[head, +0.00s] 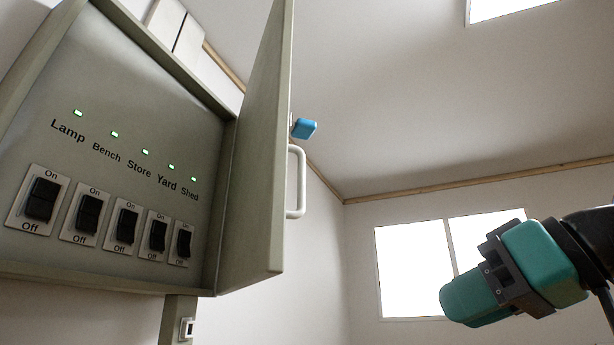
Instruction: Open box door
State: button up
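The grey-green box (135,180) is on the left, with its inside facing me. Its door (258,150) is hinged on the box's right side and stands wide open, swung out toward me. A white bar handle (299,182) is on the door's outer face, with a blue piece (304,128) above it. My gripper (468,300), teal with a dark grey bracket, is at the lower right, well apart from the handle and touching nothing. Its fingertips cannot be told apart, so its opening is unclear.
Inside the box is a row of several black rocker switches (126,226) labelled Lamp, Bench, Store, Yard and Shed, with lit green lights above. A small white socket (186,329) is below. A bright window (415,265) is behind my gripper. The space between door and gripper looks clear.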

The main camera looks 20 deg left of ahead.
jog(key=s+a+r+n+g+y+p, duration=0.1)
jog(key=s+r+n+y, duration=0.1)
jog(key=r, duration=0.6)
jog(key=s+a+r+n+y+p, duration=0.1)
jog(key=s+r+n+y, duration=0.15)
jog(key=r, duration=0.55)
jog(key=p, duration=0.7)
send_near(304, 177)
jog(key=x, duration=0.9)
jog(key=shift+w+a+r, duration=0.1)
jog(key=shift+a+r, duration=0.1)
jog(key=shift+a, duration=0.05)
jog(key=shift+w+a+f, duration=0.15)
jog(key=shift+w+a, duration=0.05)
jog(key=shift+a, duration=0.35)
grip_shut()
